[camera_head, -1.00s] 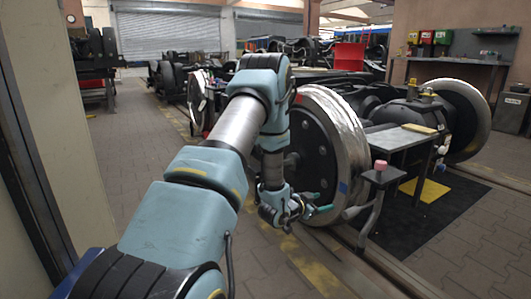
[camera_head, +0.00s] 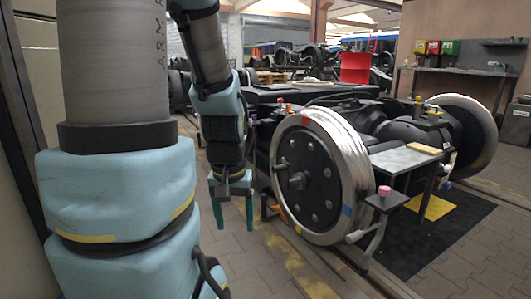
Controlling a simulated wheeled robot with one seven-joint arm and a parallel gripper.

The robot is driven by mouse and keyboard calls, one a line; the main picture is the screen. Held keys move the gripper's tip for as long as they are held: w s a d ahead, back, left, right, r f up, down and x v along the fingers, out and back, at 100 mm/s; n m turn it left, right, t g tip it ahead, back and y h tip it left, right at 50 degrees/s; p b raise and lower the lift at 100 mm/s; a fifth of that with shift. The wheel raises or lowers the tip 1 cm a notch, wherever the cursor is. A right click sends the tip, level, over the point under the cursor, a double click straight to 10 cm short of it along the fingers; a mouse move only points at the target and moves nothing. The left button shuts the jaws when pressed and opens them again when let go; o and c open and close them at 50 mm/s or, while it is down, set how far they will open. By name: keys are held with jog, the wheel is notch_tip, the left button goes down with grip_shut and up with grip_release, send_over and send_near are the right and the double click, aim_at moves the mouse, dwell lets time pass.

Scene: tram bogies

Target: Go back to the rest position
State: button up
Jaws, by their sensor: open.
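My gripper (camera_head: 234,213) hangs from my blue and grey arm, left of the near wheel. Its two green fingers point down and stand apart, with nothing between them. It is clear of the floor and appears apart from the wheel. My arm's large links fill the left part of the view and hide what lies behind them.
The bogie's near wheel (camera_head: 320,175) is just right of my gripper. A grey side table (camera_head: 403,160) and a small stand with a pink knob (camera_head: 384,191) stand right of it. A black mat (camera_head: 425,235) lies beyond. Paved floor (camera_head: 245,265) is free below the gripper.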

notch_tip(320, 180, up, 38)
jog(key=p, duration=3.6)
jog(key=shift+w+f+p, duration=0.15)
jog(key=shift+w+p, duration=0.1)
jog(key=shift+p, duration=0.15)
